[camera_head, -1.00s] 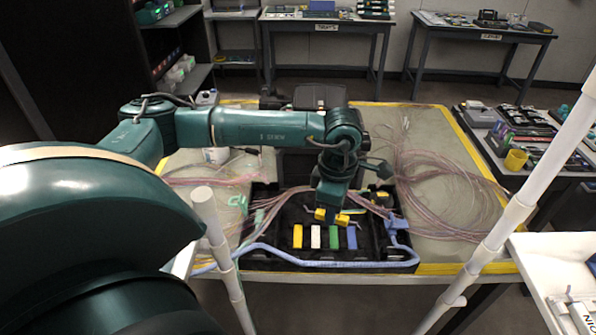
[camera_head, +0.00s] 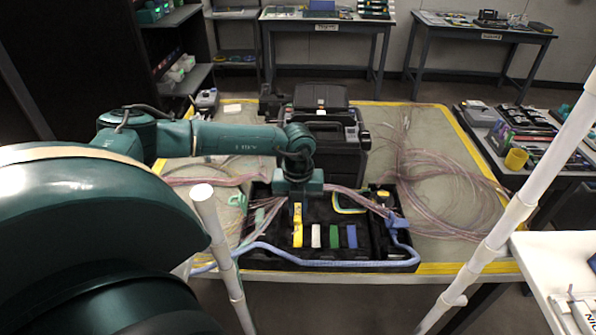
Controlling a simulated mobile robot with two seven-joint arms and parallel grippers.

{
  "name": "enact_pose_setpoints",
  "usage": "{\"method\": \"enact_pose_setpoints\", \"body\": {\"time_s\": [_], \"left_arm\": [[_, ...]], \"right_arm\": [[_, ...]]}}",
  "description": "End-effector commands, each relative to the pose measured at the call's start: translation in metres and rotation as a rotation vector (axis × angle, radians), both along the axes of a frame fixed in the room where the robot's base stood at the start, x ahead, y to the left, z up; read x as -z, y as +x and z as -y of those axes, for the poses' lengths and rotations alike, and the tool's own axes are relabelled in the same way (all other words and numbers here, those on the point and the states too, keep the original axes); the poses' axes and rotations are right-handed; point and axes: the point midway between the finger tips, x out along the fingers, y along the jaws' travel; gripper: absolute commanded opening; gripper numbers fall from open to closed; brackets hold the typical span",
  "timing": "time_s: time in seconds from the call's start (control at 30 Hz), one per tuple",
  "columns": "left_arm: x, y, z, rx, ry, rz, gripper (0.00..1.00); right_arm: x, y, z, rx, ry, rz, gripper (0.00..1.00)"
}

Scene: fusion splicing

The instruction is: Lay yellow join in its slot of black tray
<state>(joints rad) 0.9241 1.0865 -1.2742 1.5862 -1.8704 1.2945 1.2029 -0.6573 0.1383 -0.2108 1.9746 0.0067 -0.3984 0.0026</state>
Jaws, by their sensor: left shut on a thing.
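The black tray (camera_head: 262,256) lies at the front of the bench, with yellow (camera_head: 297,238), white (camera_head: 316,236), green (camera_head: 334,236) and blue (camera_head: 351,236) marks in a row. My left gripper (camera_head: 298,205) points down over the tray, just behind the yellow mark. It is shut on the yellow join (camera_head: 298,214), which shows as a small yellow piece running front to back, in line with the yellow mark. Whether the join touches the tray floor cannot be told. The fingertips are mostly hidden. My right gripper is not in view.
Pink fibre bundles (camera_head: 350,195) enter the tray from both sides. A blue cable (camera_head: 300,261) runs along its front. A black splicer (camera_head: 335,150) stands behind it. A white post (camera_head: 222,255) rises at the front left.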

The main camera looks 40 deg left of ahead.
Motion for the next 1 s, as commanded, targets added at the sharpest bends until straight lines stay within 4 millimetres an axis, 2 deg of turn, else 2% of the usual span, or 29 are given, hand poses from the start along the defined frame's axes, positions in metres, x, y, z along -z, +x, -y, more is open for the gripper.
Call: {"method": "enact_pose_setpoints", "body": {"time_s": [0.13, 0.53, 0.97, 1.0], "left_arm": [[0.028, -0.001, 0.001, 0.003, 0.0, -0.003, 0.0], [0.076, 0.0, 0.001, 0.005, 0.001, -0.002, 0.0], [0.085, 0.0, 0.0, 0.005, 0.001, -0.001, 0.0], [0.084, 0.0, 0.0, 0.005, 0.001, -0.001, 0.18]], "right_arm": [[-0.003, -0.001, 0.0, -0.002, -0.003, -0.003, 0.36], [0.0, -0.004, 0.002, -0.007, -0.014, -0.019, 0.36], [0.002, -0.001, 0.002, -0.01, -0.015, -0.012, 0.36], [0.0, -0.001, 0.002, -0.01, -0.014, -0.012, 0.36]]}}
